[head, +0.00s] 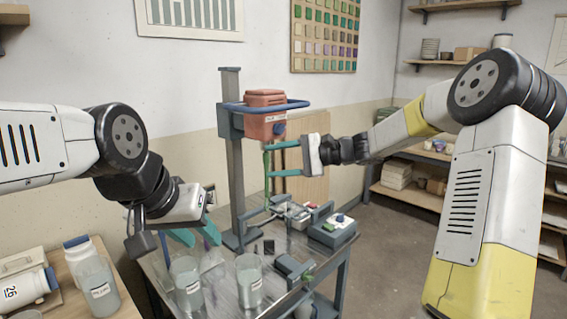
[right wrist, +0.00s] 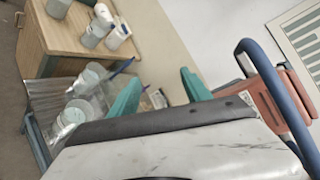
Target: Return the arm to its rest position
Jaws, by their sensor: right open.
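My right arm reaches in from the right in the head view. Its gripper (head: 273,160) is open and empty, with two teal fingers one above the other. The fingertips are close to the thin green shaft below the red mixer head (head: 265,101); I cannot tell whether they touch it. In the right wrist view the fingers of the right gripper (right wrist: 160,92) stand apart with nothing held between them. My left gripper (head: 197,236) is over the left side of the metal table, above the clear labelled buckets, its teal fingers apart and empty.
Two clear buckets, a left one (head: 186,287) and a right one (head: 249,283), stand on the metal table (head: 222,300). A blue mixer ring (head: 240,107) and grey post (head: 236,170) rise behind. A wooden table (head: 125,300) with bottles is at left. Floor at right is free.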

